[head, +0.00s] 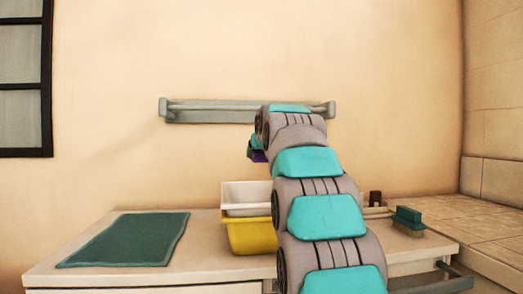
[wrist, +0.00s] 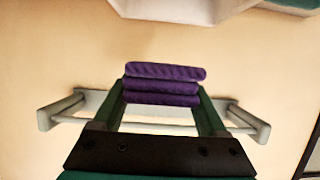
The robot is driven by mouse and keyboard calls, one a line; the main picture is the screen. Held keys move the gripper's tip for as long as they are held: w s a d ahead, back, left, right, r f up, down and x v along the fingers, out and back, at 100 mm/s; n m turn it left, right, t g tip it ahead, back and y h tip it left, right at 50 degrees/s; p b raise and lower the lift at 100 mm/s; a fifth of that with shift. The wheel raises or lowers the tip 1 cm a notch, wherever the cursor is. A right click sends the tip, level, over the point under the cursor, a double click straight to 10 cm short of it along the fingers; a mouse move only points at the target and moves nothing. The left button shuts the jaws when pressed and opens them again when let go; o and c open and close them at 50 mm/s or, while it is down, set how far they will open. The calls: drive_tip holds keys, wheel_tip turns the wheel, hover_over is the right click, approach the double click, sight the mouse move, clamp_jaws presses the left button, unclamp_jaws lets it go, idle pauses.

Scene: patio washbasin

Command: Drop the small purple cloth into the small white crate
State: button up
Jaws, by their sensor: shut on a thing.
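The small purple cloth (wrist: 163,85) is folded and held between the green fingers of my gripper (wrist: 165,100) in the wrist view. In the head view a bit of the purple cloth (head: 258,156) shows at my gripper (head: 255,149), partly hidden by my arm. The small white crate (head: 240,211) sits on or in a yellow crate on the counter. My arm hides its right side. My gripper is raised in the air above the white crate's level, in front of the wall rail.
The yellow crate (head: 250,238) stands on the counter (head: 205,262). A dark green mat (head: 128,240) lies to its left. A green-topped brush (head: 408,222) lies at the right. A grey rail (head: 205,112) is fixed to the wall.

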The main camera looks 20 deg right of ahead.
drive_tip(key=shift+f+b, duration=1.4)
drive_tip(key=shift+f, duration=0.85)
drive_tip(key=o, duration=1.2)
drive_tip(key=shift+o, duration=0.2)
drive_tip(key=shift+s, duration=0.1)
drive_tip(key=v, duration=0.7)
drive_tip(key=shift+s+b, duration=0.3)
drive_tip(key=shift+b, duration=0.15)
drive_tip(key=shift+a+r, duration=0.1)
drive_tip(key=shift+r, duration=0.05)
